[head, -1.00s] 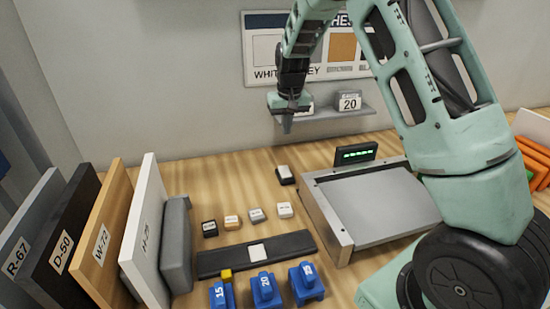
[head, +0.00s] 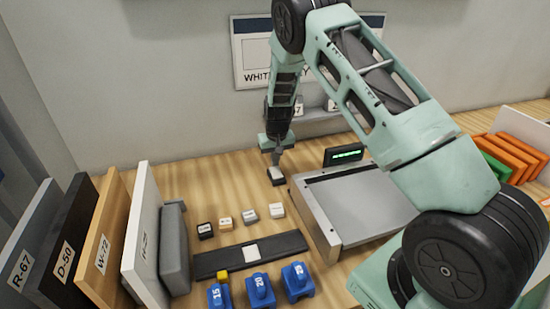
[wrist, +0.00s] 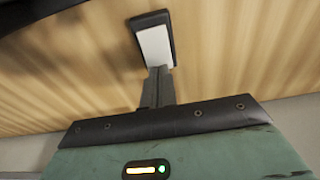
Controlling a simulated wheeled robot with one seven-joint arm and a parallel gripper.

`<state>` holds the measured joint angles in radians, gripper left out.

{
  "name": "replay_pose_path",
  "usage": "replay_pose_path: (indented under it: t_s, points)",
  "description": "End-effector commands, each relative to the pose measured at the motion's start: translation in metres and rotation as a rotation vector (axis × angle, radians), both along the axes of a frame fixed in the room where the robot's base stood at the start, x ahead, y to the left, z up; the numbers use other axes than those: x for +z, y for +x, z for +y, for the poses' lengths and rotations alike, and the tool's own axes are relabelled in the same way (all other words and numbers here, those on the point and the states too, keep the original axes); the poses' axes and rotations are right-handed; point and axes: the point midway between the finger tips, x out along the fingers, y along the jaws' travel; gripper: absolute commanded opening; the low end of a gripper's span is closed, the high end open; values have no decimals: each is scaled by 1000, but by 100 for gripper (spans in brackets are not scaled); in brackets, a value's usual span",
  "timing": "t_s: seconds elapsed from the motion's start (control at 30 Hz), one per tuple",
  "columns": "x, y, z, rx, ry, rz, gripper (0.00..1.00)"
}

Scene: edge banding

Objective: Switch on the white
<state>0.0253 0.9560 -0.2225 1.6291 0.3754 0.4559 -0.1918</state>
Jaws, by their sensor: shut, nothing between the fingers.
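A small black block with a white top (head: 276,175) lies on the wooden table, left of the grey tray's back corner. It also shows in the wrist view (wrist: 154,45), its white face towards the fingertips. My gripper (head: 277,162) is shut and empty, pointing down at the far end of this block; the fingertips (wrist: 158,70) appear at or just over its edge, and I cannot tell if they touch. A small white labelled cube (head: 277,210) stands at the right end of a row with black, tan and grey cubes. A tall white board (head: 143,225) stands at the left.
The grey metal tray (head: 316,220) is right of the block, with a small green-lit display (head: 344,155) behind it. A dark bar (head: 220,262) and blue numbered pieces (head: 260,290) are in front. Orange panels (head: 515,155) stand far right.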

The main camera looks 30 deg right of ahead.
Motion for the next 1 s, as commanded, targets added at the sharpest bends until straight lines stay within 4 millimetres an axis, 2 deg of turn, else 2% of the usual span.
replay_pose_path:
  t_s: [0.2,0.53,0.67,1.0]
  points:
    - [-11,2,-1,-1,0,-1,0]
    - [-13,2,-1,-1,0,-1,0]
    - [-21,4,-2,0,0,-1,0]
    - [-18,2,-1,-1,1,2,0]
